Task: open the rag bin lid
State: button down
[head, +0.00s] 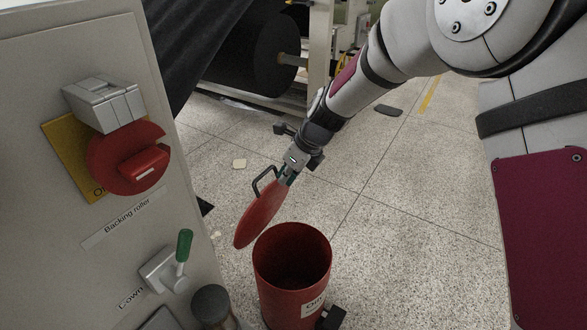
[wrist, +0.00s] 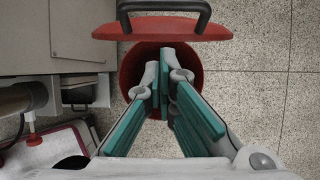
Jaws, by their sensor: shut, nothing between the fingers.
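The red rag bin (head: 290,285) stands on the floor, and its mouth is open to view. Its round red lid (head: 259,216) is swung up and tilted steeply over the left rear of the rim, with a black handle (head: 264,180) on its face. In the wrist view the lid (wrist: 162,28) shows nearly edge-on beyond the bin (wrist: 131,70), with the handle (wrist: 163,8) at the top. My gripper (wrist: 163,55) has its green-padded fingers together and empty, over the bin. In the head view my gripper (head: 287,174) is by the lid's upper edge; I cannot tell whether it touches.
A grey machine cabinet (head: 170,215) with a red rotary switch (head: 128,160) and a green-handled lever (head: 183,246) stands close on the left. A black roll (head: 250,55) is behind. Speckled floor (head: 400,230) right of the bin is clear. A black pedal (head: 331,317) juts from the bin's base.

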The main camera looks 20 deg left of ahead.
jog(key=a, duration=0.2)
jog(key=w+a+f, duration=0.1)
jog(key=shift+a+b, duration=0.2)
jog(key=shift+b, duration=0.15)
jog(key=shift+w+a+r+p, duration=0.2)
jog(key=shift+a+r+p, duration=0.1)
jog(key=shift+a+p, duration=0.4)
jog(key=a+p, duration=0.1)
jog(key=a, duration=0.1)
jog(key=w+a+p, duration=0.1)
jog(key=a+p, duration=0.1)
jog(key=shift+w+r, duration=0.2)
